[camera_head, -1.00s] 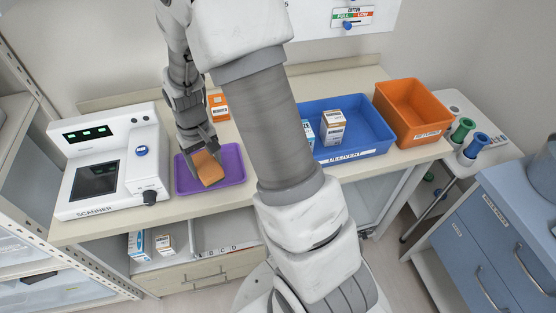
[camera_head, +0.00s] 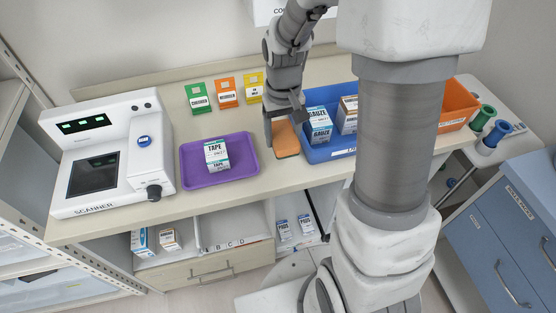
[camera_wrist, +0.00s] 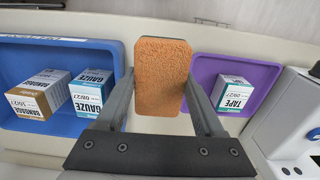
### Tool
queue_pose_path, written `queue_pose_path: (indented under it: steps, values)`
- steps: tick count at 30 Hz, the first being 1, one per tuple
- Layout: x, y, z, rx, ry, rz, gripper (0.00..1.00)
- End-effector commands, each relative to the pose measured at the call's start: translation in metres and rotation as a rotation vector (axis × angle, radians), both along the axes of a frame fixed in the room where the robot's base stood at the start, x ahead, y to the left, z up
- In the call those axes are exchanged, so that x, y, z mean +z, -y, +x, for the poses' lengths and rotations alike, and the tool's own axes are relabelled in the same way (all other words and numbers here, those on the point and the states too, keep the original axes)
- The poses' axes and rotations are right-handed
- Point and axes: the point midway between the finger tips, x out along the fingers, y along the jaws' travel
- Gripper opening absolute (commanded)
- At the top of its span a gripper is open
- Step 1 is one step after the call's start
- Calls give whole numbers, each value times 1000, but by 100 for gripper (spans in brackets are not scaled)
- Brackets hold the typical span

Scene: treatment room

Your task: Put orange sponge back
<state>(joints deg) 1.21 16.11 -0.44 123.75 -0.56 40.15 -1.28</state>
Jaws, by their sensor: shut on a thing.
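The orange sponge (camera_head: 286,140) is held in my gripper (camera_head: 283,122) in the head view. It is between the purple tray and the blue bin, over the beige counter. In the wrist view, the sponge (camera_wrist: 162,76) sits between the two fingers of my gripper (camera_wrist: 164,95), which is shut on it. From these views I cannot tell whether the sponge touches the counter.
A purple tray (camera_head: 190,178) with a tape box (camera_head: 217,154) is left of the sponge. A blue bin (camera_head: 325,153) with gauze and bandage boxes is right. An orange bin (camera_head: 455,118), a scanner (camera_head: 112,155) and coloured cards (camera_head: 227,92) stand around. Bare counter (camera_head: 265,185) lies in front.

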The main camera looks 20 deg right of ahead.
Motion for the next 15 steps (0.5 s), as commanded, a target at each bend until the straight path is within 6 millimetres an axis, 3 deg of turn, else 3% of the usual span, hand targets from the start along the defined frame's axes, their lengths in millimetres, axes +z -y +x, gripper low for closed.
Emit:
queue_pose_path:
  steps: [1, 9, 15]
  values:
    - [-7, 2, -10, -2, 7, 0, 18]
    - [0, 9, -52, -2, 2, 5, 18]
    - [-1, 9, -56, 0, -3, 8, 18]
